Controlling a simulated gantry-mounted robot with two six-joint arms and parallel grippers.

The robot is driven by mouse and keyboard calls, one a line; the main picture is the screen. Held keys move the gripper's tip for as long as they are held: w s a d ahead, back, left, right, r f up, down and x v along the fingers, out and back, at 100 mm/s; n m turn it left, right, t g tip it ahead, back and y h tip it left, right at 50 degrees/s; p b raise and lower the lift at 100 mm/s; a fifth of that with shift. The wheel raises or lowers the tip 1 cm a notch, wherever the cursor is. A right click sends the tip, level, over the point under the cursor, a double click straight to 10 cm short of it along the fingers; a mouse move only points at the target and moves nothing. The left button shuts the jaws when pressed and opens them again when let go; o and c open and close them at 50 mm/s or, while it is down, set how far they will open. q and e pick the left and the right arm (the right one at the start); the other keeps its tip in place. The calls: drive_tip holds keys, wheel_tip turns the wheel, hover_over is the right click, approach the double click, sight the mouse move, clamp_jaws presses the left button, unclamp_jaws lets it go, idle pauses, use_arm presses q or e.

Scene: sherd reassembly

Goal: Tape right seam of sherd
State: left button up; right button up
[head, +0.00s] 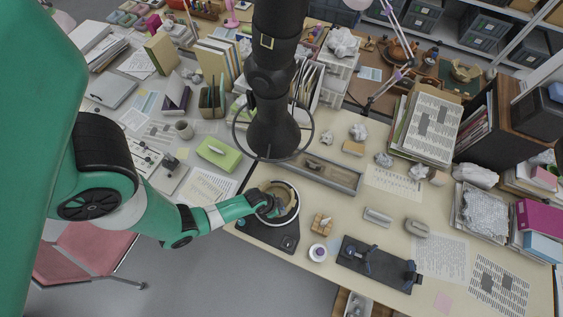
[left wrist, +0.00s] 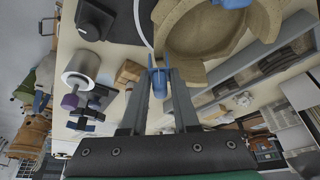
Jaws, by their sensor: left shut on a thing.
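The tan curved pottery sherd (head: 287,199) stands inside a white ring on a dark base (head: 262,237). In the left wrist view the sherd (left wrist: 190,38) shows as a broken-edged bowl shape, with a blue piece (left wrist: 232,3) at its top. My left gripper (head: 268,208) is at the sherd's near left side. In the left wrist view its fingers (left wrist: 160,84) are shut on a small blue piece (left wrist: 158,78) beside the sherd's rim; I cannot tell if it touches the sherd. A white roll with a purple centre (head: 318,252), which looks like tape, stands to the right. The right gripper is not in view.
A small wooden block (head: 321,224) stands right of the base. A dark plate with blue clamps (head: 375,262) lies farther right. A long grey tray (head: 330,176) lies behind the sherd. Crumpled paper and stacked books crowd the right side. Bare table shows around the block.

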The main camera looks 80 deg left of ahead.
use_arm(q)
drive_tip(key=shift+f, duration=0.1)
drive_tip(key=shift+f+b, duration=0.45)
drive_tip(key=shift+b, duration=0.1)
drive_tip(key=shift+f+b, duration=0.5)
drive_tip(key=shift+f, duration=0.05)
drive_tip(key=shift+f, duration=0.35)
idle(1.1)
drive_tip(key=o, duration=0.9)
